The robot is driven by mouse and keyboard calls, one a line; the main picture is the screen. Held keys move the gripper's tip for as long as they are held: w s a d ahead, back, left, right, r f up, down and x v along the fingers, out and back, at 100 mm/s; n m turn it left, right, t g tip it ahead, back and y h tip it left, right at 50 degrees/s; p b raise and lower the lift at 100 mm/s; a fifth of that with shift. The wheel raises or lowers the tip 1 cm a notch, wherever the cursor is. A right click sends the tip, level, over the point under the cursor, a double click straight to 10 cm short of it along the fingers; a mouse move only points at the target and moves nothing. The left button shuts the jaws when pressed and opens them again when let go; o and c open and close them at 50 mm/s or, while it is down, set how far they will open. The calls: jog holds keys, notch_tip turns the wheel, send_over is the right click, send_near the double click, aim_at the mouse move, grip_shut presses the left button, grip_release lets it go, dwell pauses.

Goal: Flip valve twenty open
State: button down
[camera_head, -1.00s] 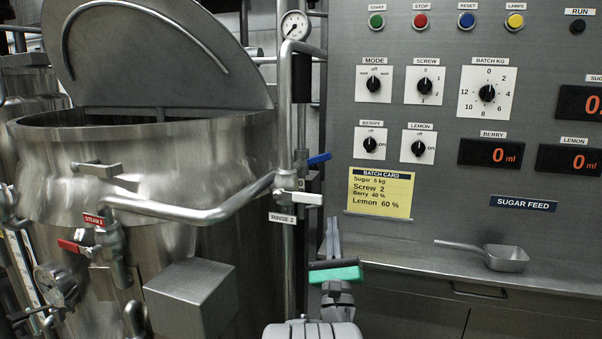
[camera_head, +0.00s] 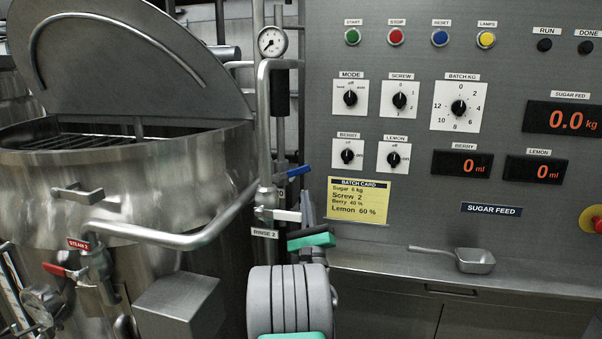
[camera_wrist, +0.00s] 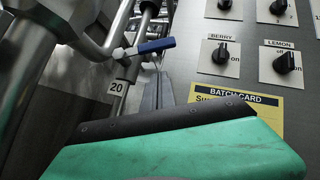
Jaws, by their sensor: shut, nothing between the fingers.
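Valve twenty has a blue lever (camera_head: 298,171), seen behind the front pipe in the head view. In the wrist view the blue lever (camera_wrist: 156,46) sticks out to the right, slightly raised, above a tag (camera_wrist: 117,87) reading 20. My gripper (camera_head: 307,198) is just below and right of the lever in the head view, pointing up. In the wrist view its fingertips (camera_wrist: 158,76) are together, empty, and below the lever. I cannot tell the exact gap, but no contact shows. The valve body is partly hidden by the front pipe.
A white lever (camera_head: 287,215) on the RINSE 2 pipe is close to the left of my gripper. A steel kettle (camera_head: 130,185) with raised lid stands left. The control panel (camera_head: 400,120) and a counter with a scoop (camera_head: 475,260) are at right.

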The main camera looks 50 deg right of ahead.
jog(key=shift+w+a+r+p, duration=0.1)
jog(key=shift+w+r+p, duration=0.15)
jog(key=shift+r, duration=0.35)
jog(key=shift+w+a+r+p, duration=0.15)
jog(key=shift+w+r+p, duration=0.1)
jog(key=shift+r, duration=0.35)
jog(key=shift+w+a+r+p, duration=0.1)
jog(key=shift+w+r+p, duration=0.15)
jog(key=shift+r, duration=0.35)
jog(key=shift+s+r+p, duration=0.1)
jog(key=shift+r+p, duration=0.3)
jog(key=shift+r, duration=0.15)
jog(key=s+d+f+b+v, duration=0.1)
jog(key=d+b+v, duration=0.1)
jog(key=b+v, duration=0.9)
jog(key=shift+s+a+f, duration=0.15)
jog(key=shift+s+f, duration=0.35)
jog(key=shift+f, duration=0.25)
